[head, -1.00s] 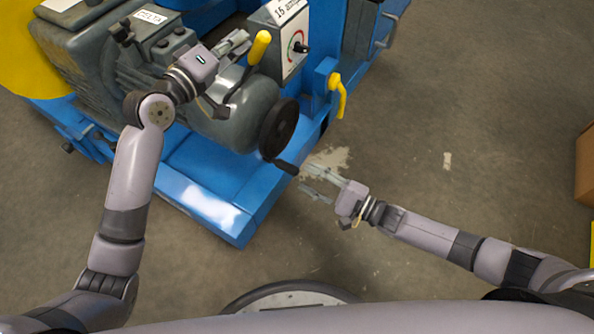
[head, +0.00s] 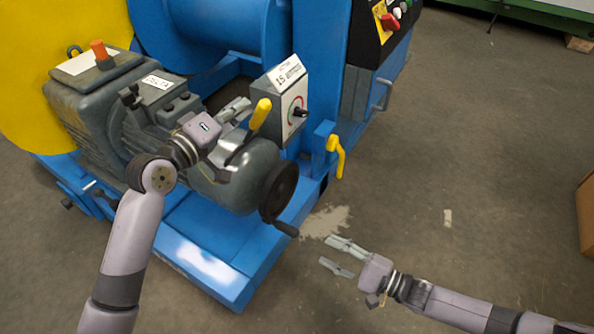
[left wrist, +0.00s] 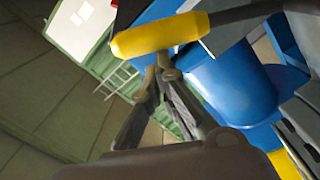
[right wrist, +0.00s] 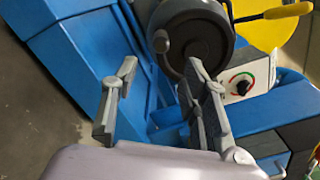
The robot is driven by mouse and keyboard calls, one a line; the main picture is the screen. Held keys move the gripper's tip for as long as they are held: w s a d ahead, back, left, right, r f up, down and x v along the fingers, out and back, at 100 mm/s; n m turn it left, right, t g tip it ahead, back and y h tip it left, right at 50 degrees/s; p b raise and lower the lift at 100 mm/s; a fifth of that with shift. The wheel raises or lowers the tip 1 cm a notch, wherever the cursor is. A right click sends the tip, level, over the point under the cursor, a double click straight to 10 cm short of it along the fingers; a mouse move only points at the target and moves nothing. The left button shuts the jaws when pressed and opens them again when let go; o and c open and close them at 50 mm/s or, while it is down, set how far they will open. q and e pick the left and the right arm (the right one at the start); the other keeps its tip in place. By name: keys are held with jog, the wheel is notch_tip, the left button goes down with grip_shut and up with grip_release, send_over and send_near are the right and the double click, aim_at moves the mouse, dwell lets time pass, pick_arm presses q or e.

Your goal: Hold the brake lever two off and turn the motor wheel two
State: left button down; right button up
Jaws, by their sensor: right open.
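The brake lever, a dark rod with a yellow handle (head: 260,114), rises from the grey motor (head: 225,185); the handle spans the left wrist view (left wrist: 160,36). My left gripper (head: 243,106) is at this lever, its fingertips together beside the handle, not around it. Whether they touch it I cannot tell. The motor wheel (head: 279,187), a black handwheel with a crank handle (head: 285,229), is on the motor's end. My right gripper (head: 339,257) is open and empty, right of and below the crank handle. In the right wrist view the wheel (right wrist: 195,42) is ahead of its fingers.
A control box with a dial (head: 292,108) stands behind the wheel. Another yellow lever (head: 336,156) is on the blue frame (head: 210,262) to the right. A cardboard box (head: 587,215) is at the right edge. The floor between is clear.

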aim_at(289, 231)
dwell(0.6)
jog(key=n, duration=2.6)
jog(key=shift+w+a, duration=0.3)
jog(key=shift+a, duration=0.1)
jog(key=x, duration=1.2)
jog(key=shift+c, duration=0.5)
